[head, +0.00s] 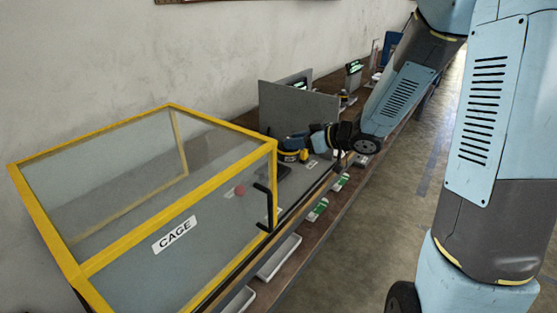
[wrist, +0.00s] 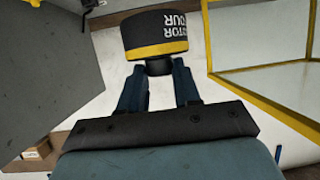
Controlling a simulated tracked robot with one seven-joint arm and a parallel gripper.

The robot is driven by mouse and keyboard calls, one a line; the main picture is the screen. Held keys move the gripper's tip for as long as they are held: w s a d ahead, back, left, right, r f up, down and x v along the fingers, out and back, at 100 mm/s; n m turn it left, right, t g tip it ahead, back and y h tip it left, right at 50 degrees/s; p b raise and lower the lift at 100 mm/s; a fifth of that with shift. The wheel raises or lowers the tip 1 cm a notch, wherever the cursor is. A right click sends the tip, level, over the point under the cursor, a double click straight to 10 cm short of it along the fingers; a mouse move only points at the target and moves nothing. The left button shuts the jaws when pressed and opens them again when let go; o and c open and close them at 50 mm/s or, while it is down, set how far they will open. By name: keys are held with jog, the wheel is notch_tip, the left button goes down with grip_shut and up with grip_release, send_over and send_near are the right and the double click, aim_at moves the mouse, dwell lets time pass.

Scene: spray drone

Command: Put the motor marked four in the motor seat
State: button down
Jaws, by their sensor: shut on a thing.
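In the wrist view my gripper (wrist: 158,85) is shut on the motor (wrist: 158,35), a black cylinder with a yellow band. Its white lettering is upside down and partly cut off; "TOR" and "OUR" can be read. The fingers grip a narrow dark stub on the motor. In the head view my gripper (head: 313,138) is over the bench between the cage and a grey panel, beside a black and yellow round body (head: 290,156) that looks like this motor. I cannot pick out the motor seat; a small dark part (head: 283,172) shows below the motor.
The yellow-framed clear cage (head: 175,232) with a black handle stands close on the left. The upright grey panel (head: 298,112) stands behind my gripper. White trays (head: 278,257) and green-white items (head: 318,209) line the lower ledge. The floor to the right is open.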

aim_at(281, 148)
jog(key=shift+w+a+f, duration=0.85)
jog(key=shift+w+f, duration=0.35)
jog(key=shift+f, duration=0.1)
jog(key=shift+w+a+f, duration=0.8)
jog(key=shift+w+f, duration=0.35)
jog(key=shift+f, duration=0.1)
jog(key=shift+w+a+f, duration=0.85)
jog(key=shift+w+f, duration=0.35)
jog(key=shift+f, duration=1.55)
jog(key=shift+f, duration=0.1)
jog(key=c, duration=0.8)
grip_release()
